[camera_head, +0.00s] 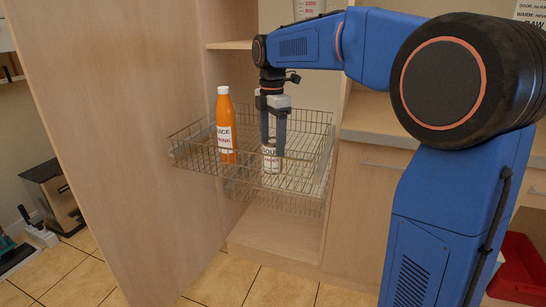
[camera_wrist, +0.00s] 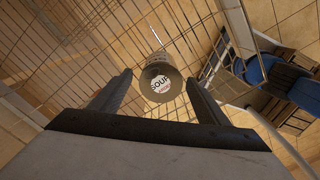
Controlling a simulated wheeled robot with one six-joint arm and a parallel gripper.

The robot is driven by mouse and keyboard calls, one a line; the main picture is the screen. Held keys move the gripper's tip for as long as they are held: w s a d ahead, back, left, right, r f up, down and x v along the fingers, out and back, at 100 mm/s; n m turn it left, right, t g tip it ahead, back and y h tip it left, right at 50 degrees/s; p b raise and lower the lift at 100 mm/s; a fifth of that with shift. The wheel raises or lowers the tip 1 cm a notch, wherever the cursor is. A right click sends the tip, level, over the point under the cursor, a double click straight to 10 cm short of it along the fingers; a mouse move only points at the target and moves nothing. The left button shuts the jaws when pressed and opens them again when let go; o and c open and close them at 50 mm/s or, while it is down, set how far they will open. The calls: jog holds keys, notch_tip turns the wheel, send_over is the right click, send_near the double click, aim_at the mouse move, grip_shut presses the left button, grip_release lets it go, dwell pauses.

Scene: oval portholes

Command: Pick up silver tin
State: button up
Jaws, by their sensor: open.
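The silver tin (camera_head: 271,158) stands upright in a wire pull-out basket (camera_head: 190,166) in the head view, with a white label that reads as soup. My gripper (camera_head: 273,150) points straight down over it, with its fingers beside the tin's upper part. In the wrist view the tin (camera_wrist: 160,82) lies ahead, between and just beyond the tips of my open fingers (camera_wrist: 158,90). Whether a finger touches the tin I cannot tell. The tin's upper part is partly hidden by the fingers in the head view.
An orange juice bottle (camera_head: 225,125) stands in the same basket, left of my gripper. The basket's wire rim surrounds both things. A tall cabinet door panel (camera_head: 120,130) is at the left, and a counter (camera_head: 380,124) is at the right. A red bin (camera_head: 518,268) stands at the lower right.

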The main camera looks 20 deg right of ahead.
aim_at(273, 153)
jog(key=shift+d+f, duration=0.1)
jog(key=shift+f, duration=2.25)
jog(key=shift+c, duration=0.5)
jog(key=c, duration=1.4)
jog(key=shift+o, duration=0.2)
jog(key=shift+r, duration=0.15)
